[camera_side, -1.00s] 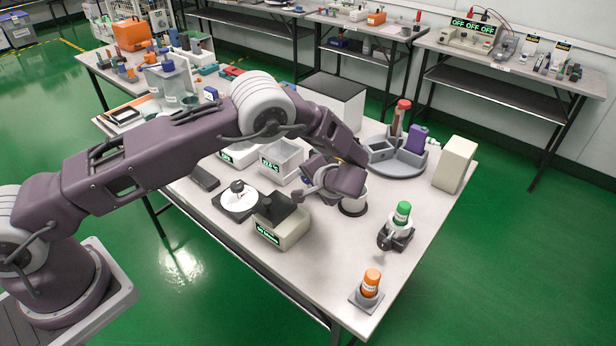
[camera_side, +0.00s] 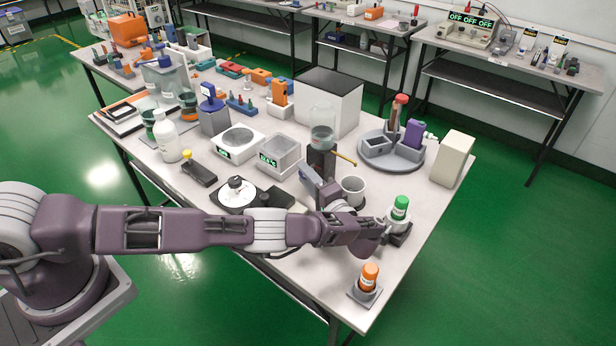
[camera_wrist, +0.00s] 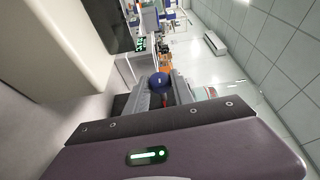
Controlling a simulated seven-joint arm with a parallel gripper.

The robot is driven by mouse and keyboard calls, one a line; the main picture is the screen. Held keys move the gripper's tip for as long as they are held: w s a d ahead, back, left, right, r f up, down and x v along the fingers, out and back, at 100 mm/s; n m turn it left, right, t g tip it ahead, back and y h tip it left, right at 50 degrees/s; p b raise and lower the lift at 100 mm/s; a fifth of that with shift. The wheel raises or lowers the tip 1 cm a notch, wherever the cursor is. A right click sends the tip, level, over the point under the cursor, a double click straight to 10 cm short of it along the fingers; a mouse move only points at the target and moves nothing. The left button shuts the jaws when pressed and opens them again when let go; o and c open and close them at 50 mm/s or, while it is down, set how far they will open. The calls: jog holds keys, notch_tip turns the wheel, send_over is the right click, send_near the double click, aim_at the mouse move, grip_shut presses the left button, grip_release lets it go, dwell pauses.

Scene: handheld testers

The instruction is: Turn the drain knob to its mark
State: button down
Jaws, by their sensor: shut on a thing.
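In the wrist view, my gripper (camera_wrist: 159,86) has its two grey fingers on either side of a round blue knob (camera_wrist: 158,79), shut on it. In the side view, my arm reaches low across the front of the table, and its grey hand (camera_side: 312,182) is just below a clear vessel (camera_side: 323,122) on a dark stand (camera_side: 320,160). A brass-coloured spout (camera_side: 344,158) points right from the stand, above a pale cup (camera_side: 353,188). The knob is hidden in the side view, and I cannot make out its mark or its angle.
A scale-like box with a display (camera_side: 280,155) is left of the stand. A grey round rack (camera_side: 376,155) is right.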

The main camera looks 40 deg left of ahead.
jog(key=shift+d+r, duration=0.1)
jog(key=shift+d, duration=0.25)
dwell(0.3)
jog(key=c, duration=1.3)
grip_release()
jog(key=shift+s, duration=0.1)
jog(key=shift+o, duration=1)
